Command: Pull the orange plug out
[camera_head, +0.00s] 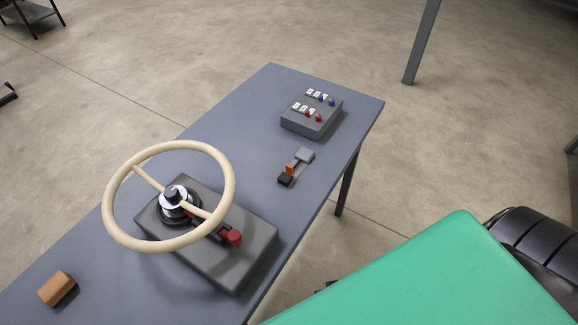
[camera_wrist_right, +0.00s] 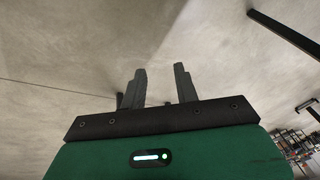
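The orange plug (camera_head: 289,169) is a small block on the grey-blue table (camera_head: 265,90), in the head view. It sits between a dark block (camera_head: 285,180) at its near end and a light grey piece (camera_head: 304,156) at its far end. I cannot tell how deep it is seated. My right gripper (camera_wrist_right: 159,82) shows in its wrist view, with its two dark fingers apart and nothing between them. That view shows bare floor beyond the fingers and no plug. My left gripper is not in view.
A cream steering wheel (camera_head: 228,180) on a grey box (camera_head: 242,262) with a red knob (camera_head: 233,237) stands nearer left. A grey switch box (camera_head: 294,124) with red and blue levers is behind the plug. A brown block (camera_head: 57,288) lies at the near left.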

